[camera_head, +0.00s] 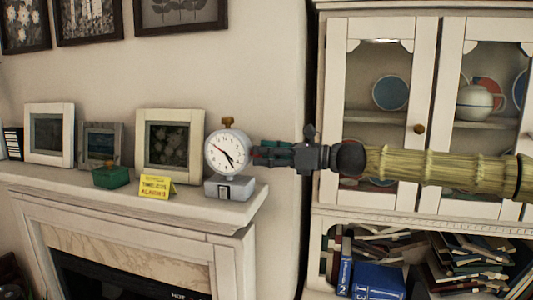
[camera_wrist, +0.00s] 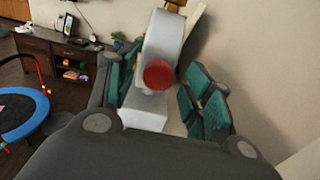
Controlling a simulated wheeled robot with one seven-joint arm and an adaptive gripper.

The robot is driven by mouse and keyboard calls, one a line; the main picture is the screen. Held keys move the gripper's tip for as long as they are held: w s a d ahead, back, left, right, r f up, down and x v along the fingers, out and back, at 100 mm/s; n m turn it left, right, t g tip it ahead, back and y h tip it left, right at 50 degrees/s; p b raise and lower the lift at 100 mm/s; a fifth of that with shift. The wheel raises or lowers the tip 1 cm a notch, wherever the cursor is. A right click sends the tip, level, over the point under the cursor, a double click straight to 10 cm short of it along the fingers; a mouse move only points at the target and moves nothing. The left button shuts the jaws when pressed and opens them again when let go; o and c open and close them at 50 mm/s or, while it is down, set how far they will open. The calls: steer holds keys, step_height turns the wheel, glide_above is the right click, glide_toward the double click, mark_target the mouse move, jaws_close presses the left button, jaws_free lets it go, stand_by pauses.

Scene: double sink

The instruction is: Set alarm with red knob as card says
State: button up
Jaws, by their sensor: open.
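The alarm clock (camera_head: 227,153) stands on the right end of the mantel, with a white round dial, dark hands, a thin red hand and a brass knob on top. Its grey base (camera_head: 229,188) is below. A yellow card (camera_head: 157,187) with dark lettering stands left of it; the lettering is too small to read surely. The red knob (camera_wrist: 159,74) sits on the clock's side in the wrist view. My gripper (camera_head: 258,155) reaches in from the right at the clock's side. In the wrist view its green fingers (camera_wrist: 160,92) are open on either side of the red knob; contact cannot be told.
The mantel (camera_head: 120,200) also holds a green box (camera_head: 111,176) and several picture frames (camera_head: 170,146) behind and left of the clock. A white cabinet (camera_head: 333,80) with dishes and books stands at right, behind my arm.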

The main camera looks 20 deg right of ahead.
steer(key=shift+c, duration=0.4)
steer(key=c, duration=0.9)
steer(key=shift+c, duration=0.2)
steer(key=shift+f+n+b, duration=0.1)
steer(key=shift+n+b, duration=0.2)
steer(key=shift+b, duration=0.1)
steer(key=shift+n+b, duration=2.6)
steer(key=o, duration=1)
steer(key=shift+s, duration=0.1)
